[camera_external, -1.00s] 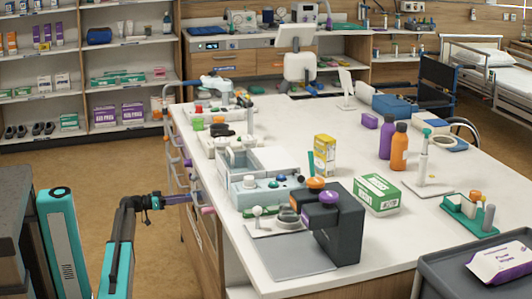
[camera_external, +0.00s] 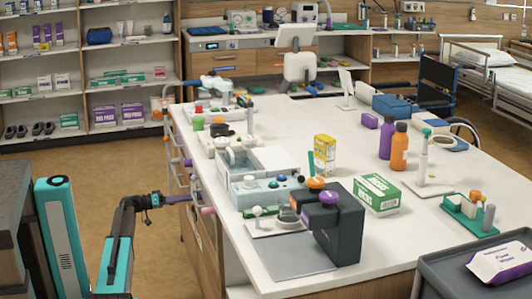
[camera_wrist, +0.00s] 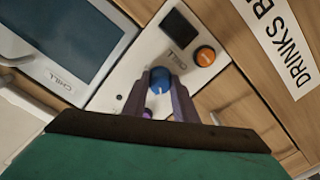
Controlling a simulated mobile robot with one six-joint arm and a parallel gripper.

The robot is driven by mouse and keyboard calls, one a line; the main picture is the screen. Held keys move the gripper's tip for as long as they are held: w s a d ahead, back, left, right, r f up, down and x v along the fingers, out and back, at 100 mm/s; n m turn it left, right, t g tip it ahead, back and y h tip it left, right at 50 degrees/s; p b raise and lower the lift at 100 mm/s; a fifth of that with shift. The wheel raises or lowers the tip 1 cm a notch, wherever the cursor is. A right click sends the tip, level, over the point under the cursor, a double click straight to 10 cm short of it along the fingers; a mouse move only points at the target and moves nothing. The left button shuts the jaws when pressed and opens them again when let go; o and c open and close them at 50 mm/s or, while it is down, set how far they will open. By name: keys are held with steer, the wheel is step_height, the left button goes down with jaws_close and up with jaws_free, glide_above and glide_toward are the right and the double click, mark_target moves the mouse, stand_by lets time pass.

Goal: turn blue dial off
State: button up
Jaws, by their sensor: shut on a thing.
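The blue dial (camera_wrist: 159,80) sits on a white control panel (camera_wrist: 128,68) in the wrist view. A pale mark shows on its lower part. My gripper (camera_wrist: 160,78) is shut on the dial, with one dark finger on each side of it. In the external view my gripper (camera_external: 180,198) reaches to the left side of the white-topped counter (camera_external: 290,130). The dial cannot be made out in that view.
An orange dial (camera_wrist: 205,56) and a dark display (camera_wrist: 180,26) sit on the same panel. A purple part (camera_wrist: 147,113) shows partly behind my gripper. A glass-fronted door (camera_wrist: 70,45) lies to the left. Wood fronts and a "DRINKS" label (camera_wrist: 285,40) lie to the right.

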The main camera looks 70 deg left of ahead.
steer(key=shift+n+p, duration=3.85)
steer(key=shift+n, duration=0.25)
steer(key=o, duration=1)
steer(key=shift+o, duration=0.2)
steer(key=shift+s, duration=0.1)
steer(key=s+p, duration=0.2)
steer(key=s, duration=1.1)
steer(key=shift+s, duration=0.35)
